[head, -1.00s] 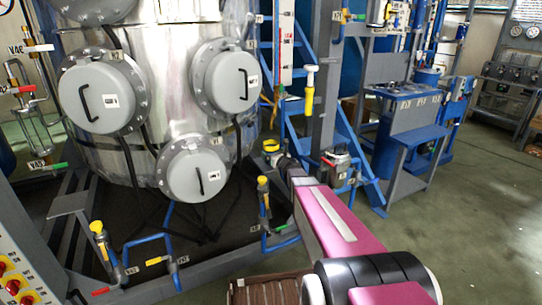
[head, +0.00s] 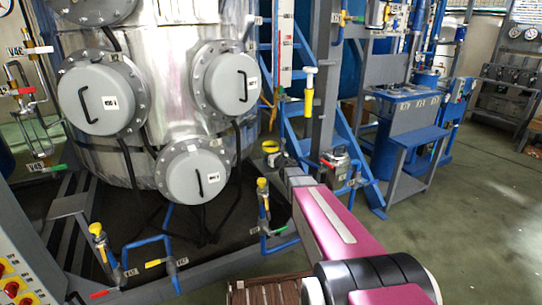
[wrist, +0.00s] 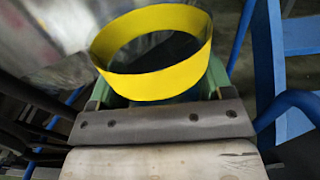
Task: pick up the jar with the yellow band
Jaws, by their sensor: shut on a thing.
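The jar with the yellow band (wrist: 150,85) fills the upper middle of the wrist view. Its wide yellow band shows as a ring, seen at an angle from above, with a dark inside. The rest of the jar is hard to make out. My gripper (wrist: 158,92) has its green fingers at the two sides of the jar, just below the band, and is shut on it. In the head view my arm reaches forward toward the front of the steel vessel; the gripper there is small and partly hidden by the arm.
A large steel vessel (head: 150,150) with round grey covers stands at left. Blue pipes with yellow-handled valves (head: 263,205) stand low, close left of my arm. Open floor (head: 470,220) lies at right.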

